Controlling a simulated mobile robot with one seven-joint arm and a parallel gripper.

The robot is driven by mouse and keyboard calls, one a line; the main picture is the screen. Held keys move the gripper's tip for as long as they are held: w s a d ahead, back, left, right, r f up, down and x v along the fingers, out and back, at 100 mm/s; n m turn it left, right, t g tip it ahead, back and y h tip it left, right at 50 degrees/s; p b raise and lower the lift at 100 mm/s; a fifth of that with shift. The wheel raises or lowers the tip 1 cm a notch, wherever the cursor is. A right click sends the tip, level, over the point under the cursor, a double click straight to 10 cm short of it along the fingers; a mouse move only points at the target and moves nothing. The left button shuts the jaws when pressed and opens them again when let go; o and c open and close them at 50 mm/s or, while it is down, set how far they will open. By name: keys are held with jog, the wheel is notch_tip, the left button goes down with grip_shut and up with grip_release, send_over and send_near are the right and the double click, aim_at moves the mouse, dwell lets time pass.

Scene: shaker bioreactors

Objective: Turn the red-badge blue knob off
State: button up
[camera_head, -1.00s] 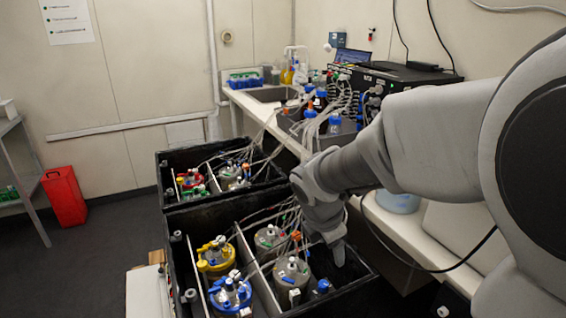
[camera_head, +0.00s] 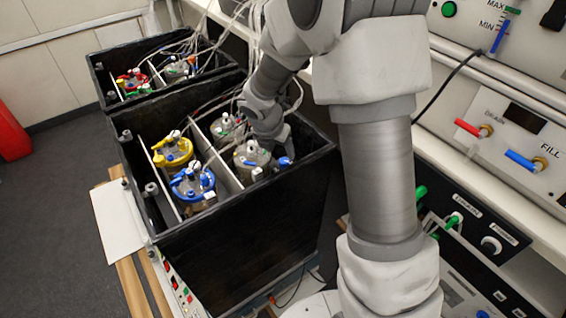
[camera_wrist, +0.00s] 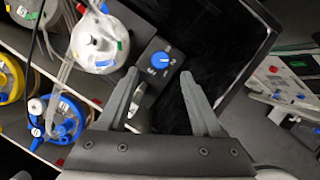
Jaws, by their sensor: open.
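A blue knob (camera_wrist: 162,60) on a small dark block with white markings shows in the wrist view, a little beyond and between my fingertips. In the head view the blue knob (camera_head: 285,162) is at the right side of the near black box (camera_head: 245,225), just below my gripper (camera_head: 275,138). In the wrist view my gripper (camera_wrist: 160,80) is open and empty, its fingers on either side of the knob's line, with no clear contact. A grey-lidded vessel (camera_wrist: 93,45) with small red, green and blue marks stands left of the knob. I cannot make out a red badge on the knob itself.
Yellow-topped (camera_head: 173,152) and blue-topped (camera_head: 193,183) vessels stand in the near box's left part. Thin tubes run above the vessels. A second black box (camera_head: 105,85) is behind. A panel with red and blue valves (camera_head: 520,130) is at the right.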

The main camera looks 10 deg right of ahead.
aim_at(284, 161)
jog(key=b+x, duration=0.1)
jog(key=x, duration=0.5)
jog(key=shift+w+d+f, duration=0.1)
jog(key=shift+f, duration=0.2)
grip_shut()
